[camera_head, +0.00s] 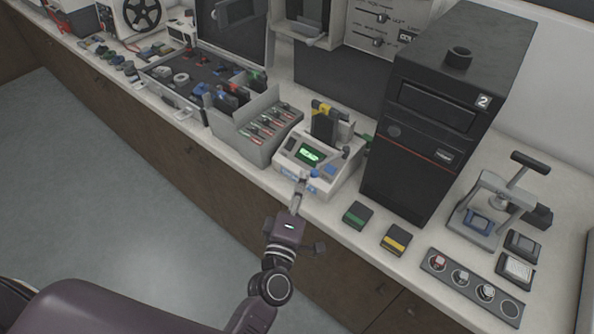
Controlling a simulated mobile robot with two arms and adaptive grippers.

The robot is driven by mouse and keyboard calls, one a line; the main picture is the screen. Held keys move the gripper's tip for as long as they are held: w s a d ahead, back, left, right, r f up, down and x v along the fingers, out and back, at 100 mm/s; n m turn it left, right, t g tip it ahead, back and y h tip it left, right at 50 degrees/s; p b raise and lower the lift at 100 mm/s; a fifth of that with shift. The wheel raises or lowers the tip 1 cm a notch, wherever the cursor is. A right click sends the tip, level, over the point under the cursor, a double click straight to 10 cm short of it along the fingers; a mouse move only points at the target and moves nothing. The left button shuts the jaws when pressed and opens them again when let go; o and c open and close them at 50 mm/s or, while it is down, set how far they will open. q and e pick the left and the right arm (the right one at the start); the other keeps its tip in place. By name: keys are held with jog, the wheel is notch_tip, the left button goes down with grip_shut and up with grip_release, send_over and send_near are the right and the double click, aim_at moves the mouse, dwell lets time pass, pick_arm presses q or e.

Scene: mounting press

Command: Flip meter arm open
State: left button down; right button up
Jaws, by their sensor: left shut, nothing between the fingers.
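The meter (331,170) is a pale box on the counter with a lit green display (309,154) and a blue knob on its front. An upright dark and grey part with a yellow piece (322,108) stands at its back; I cannot tell whether this is the meter arm or how far it is open. My left gripper (300,184) is shut and empty at the front edge of the meter, near the blue knob. I cannot tell whether it touches the meter. My right gripper is out of view.
A tall black case (415,150) stands close right of the meter. A grey rack (252,145) with several slots is on its left. Green (357,215) and yellow-striped (396,240) blocks lie in front of the case. A press (489,212) stands at the right.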

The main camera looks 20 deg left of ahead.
pick_arm(q)
jog(key=shift+w+d, duration=0.15)
jog(key=shift+d, duration=0.65)
jog(key=shift+a+f, duration=0.1)
jog(key=shift+f, duration=0.15)
jog(key=s, duration=1.2)
jog(key=shift+s, duration=0.35)
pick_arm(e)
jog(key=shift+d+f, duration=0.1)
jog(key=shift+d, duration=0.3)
